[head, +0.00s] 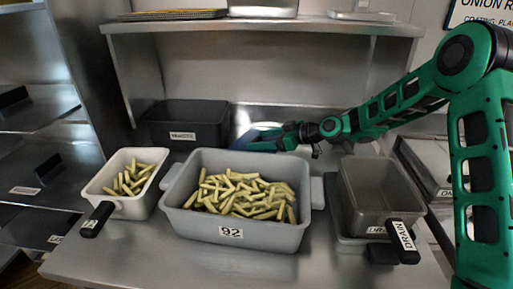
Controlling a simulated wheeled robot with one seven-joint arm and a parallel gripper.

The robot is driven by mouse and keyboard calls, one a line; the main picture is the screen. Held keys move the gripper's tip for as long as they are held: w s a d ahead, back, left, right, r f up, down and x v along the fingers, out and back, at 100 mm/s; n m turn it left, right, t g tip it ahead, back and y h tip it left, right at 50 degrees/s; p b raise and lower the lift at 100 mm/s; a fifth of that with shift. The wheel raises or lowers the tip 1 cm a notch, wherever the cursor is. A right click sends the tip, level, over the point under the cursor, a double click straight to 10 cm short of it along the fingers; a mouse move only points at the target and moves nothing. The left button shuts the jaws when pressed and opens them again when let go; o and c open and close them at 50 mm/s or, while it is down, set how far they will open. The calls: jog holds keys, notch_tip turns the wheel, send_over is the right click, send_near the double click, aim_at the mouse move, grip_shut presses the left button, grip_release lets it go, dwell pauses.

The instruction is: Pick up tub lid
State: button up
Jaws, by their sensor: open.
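The large grey tub (237,232), labelled 92, stands uncovered at the middle of the steel counter, filled with cut fries. My gripper (262,141) reaches in from the right, low behind the tub's back rim. Its jaws are open, and the tub partly hides them. A pale, bright patch (241,119) shows just beyond my gripper; I cannot tell whether it is a lid or a reflection. No tub lid can be made out for certain, and the counter behind the tub is mostly hidden.
A white container (127,207) with fries and a black handle stands at left. A dark labelled bin (184,131) stands behind it. A grey drain container (377,196) is at right. A steel shelf (262,27) overhangs the back. The counter's front strip (215,268) is clear.

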jog(key=shift+a+f, duration=0.1)
jog(key=shift+a, duration=0.1)
jog(key=c, duration=1.3)
